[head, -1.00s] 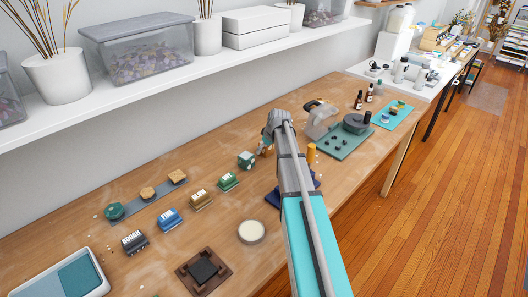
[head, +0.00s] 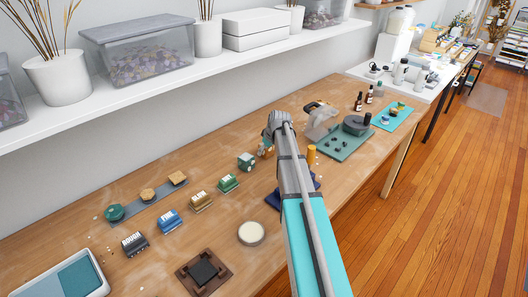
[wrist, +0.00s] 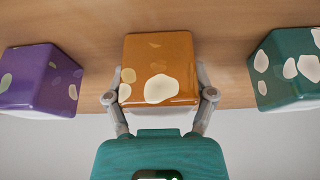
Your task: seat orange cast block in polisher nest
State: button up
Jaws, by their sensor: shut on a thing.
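The orange cast block (wrist: 158,72), with cream spots on its face, sits between the two fingers of my gripper (wrist: 160,98) in the wrist view. The fingers close on its left and right sides. A purple spotted block (wrist: 40,80) is to its left and a green spotted block (wrist: 288,68) to its right, both apart from it. In the head view my own arm hides most of the gripper and the orange block. A brown square fixture (head: 222,264) with a dark square centre lies at the front; I cannot tell whether it is the polisher nest.
A row of labelled black (head: 134,243), blue (head: 169,220), gold (head: 201,202) and green (head: 228,182) pieces lies left of my arm. A round cream disc (head: 251,233) is near the front. A green mat (head: 338,150) carries a grey round device. Bare wood lies between these things.

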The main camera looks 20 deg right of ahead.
jog(key=shift+r, duration=0.15)
notch_tip(320, 180, up, 2)
jog(key=p, duration=0.2)
jog(key=shift+r+p, duration=0.15)
jog(key=shift+p, duration=0.2)
jog(key=s+d+r+p, duration=0.1)
jog(key=d+r+p, duration=0.2)
jog(key=d, duration=0.1)
jog(key=s+d+r+p, duration=0.2)
jog(key=d+r+p, duration=0.2)
jog(key=s+d+r+p, duration=0.2)
jog(key=d+r+p, duration=0.1)
jog(key=d, duration=0.2)
jog(key=shift+r, duration=0.15)
dwell(0.5)
jog(key=shift+s, duration=0.1)
